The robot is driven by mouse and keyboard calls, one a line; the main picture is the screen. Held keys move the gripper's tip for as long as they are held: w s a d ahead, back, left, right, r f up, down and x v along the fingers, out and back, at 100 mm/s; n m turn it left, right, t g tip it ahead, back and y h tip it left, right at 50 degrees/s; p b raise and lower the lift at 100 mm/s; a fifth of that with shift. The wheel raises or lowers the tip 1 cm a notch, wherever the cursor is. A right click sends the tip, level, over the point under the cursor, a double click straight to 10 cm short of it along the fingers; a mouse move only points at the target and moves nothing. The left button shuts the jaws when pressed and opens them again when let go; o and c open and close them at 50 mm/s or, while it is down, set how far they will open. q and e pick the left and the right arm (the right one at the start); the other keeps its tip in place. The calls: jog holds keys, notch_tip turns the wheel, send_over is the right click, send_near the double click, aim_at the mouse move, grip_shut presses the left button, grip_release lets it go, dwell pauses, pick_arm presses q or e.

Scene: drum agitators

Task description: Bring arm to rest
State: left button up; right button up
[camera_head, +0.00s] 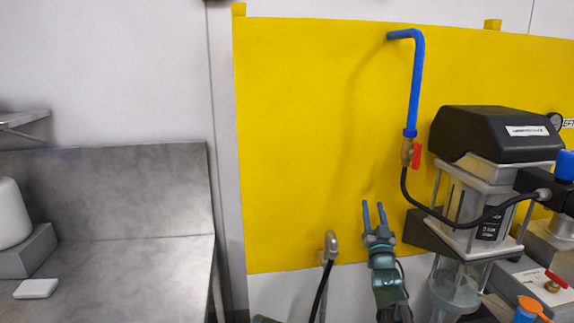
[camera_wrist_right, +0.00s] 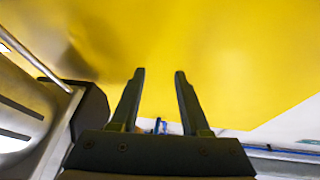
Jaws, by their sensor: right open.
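My right gripper (camera_head: 374,204) points upward in front of the yellow wall panel (camera_head: 310,130), low and right of centre in the head view. Its two fingers are apart with nothing between them. In the right wrist view the open fingers of the right gripper (camera_wrist_right: 160,74) stand against the plain yellow panel (camera_wrist_right: 230,60). The right arm rises from the bottom edge of the head view. My left gripper does not show clearly in either view.
Close right of my gripper stands the agitator machine (camera_head: 495,135) with a black top and metal frame. A blue pipe (camera_head: 416,85) with a red-handled valve (camera_head: 416,155) hangs above. A metal pipe fitting (camera_head: 331,245) is to the left. A steel counter (camera_head: 130,265) fills the left.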

jog(key=s+a+f+n+g+y+p, duration=0.1)
jog(key=s+a+f+g, duration=0.3)
jog(key=a+f, duration=0.15)
jog(key=s+a+f+n+g+p, duration=0.1)
jog(key=s+a+f+g+p, duration=0.15)
jog(key=a+f+g, duration=0.35)
jog(key=s+a+f+n+g+y+p, duration=0.1)
jog(key=s+a+f+g, duration=0.25)
jog(key=f, duration=0.45)
jog(key=s+a+f+n+g, duration=0.1)
jog(key=s+g, duration=0.2)
jog(key=s, duration=0.5)
jog(key=s+a+f+n+g+h+p, duration=0.1)
jog(key=s+a+g, duration=0.1)
jog(key=s, duration=0.6)
jog(key=s+a+f+n+g+p, duration=0.1)
jog(key=s+g, duration=0.3)
jog(key=s, duration=0.4)
jog(key=shift+a+f+n+g+h, duration=0.3)
jog(key=shift+a+f+g+h, duration=0.1)
jog(key=shift+a+f, duration=0.15)
